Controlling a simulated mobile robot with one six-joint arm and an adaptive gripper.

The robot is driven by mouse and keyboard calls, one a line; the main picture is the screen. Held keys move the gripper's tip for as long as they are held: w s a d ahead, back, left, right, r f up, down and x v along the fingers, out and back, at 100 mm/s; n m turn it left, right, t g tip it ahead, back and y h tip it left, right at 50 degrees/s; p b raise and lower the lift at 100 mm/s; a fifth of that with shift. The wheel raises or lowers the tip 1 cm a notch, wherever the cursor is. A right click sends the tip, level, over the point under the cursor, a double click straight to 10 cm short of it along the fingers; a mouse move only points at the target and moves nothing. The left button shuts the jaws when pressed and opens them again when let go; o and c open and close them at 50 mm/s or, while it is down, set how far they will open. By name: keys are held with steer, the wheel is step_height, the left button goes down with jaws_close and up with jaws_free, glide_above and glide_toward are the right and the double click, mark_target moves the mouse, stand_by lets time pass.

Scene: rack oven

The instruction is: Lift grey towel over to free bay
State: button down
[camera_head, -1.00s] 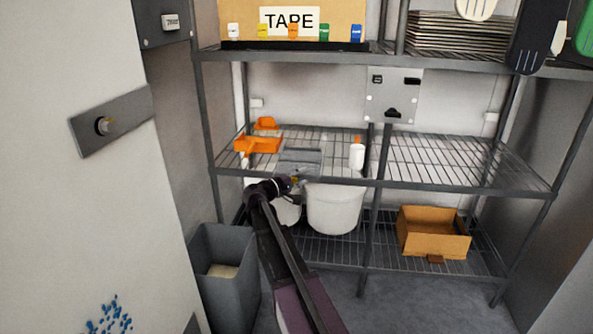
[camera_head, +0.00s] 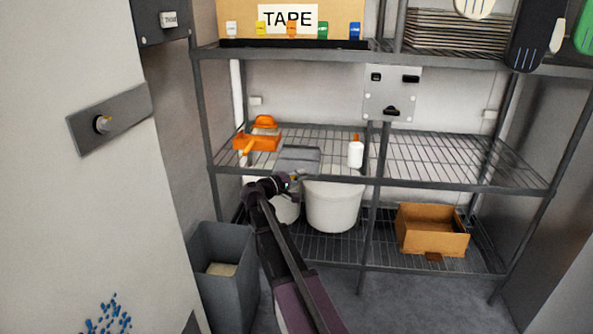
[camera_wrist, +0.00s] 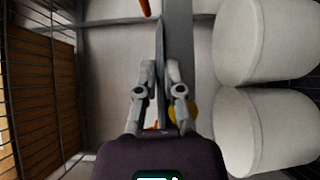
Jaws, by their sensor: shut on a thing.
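The grey towel (camera_head: 298,158) lies flat-looking at the front of the left bay of the middle wire shelf in the head view, between an orange item and a white bottle. My gripper (camera_head: 292,180) is at its front edge, coming from below and in front. In the wrist view my gripper (camera_wrist: 160,72) has its fingers close together on a thin grey edge, the towel (camera_wrist: 160,45). Whether the towel is clear of the wires cannot be told. The free bay (camera_head: 450,160) is the empty right part of the same shelf, past the middle post.
An orange dustpan-like item (camera_head: 257,141) is left of the towel and a white bottle (camera_head: 355,153) right of it. White buckets (camera_head: 333,207) stand below. A cardboard box (camera_head: 432,229) is at lower right, a grey bin (camera_head: 226,262) at lower left. The upper shelf (camera_head: 300,55) limits height.

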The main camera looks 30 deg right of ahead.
mark_target(301, 166)
steer(key=shift+r, duration=0.15)
step_height(301, 166, up, 3)
steer(key=p, duration=0.3)
steer(key=s+a+r+p, duration=0.1)
steer(key=s+a+p, duration=0.1)
steer(key=s, duration=1.3)
steer(key=shift+s+a+r, duration=0.35)
steer(key=shift+s+a, duration=0.05)
steer(key=shift+a, duration=0.05)
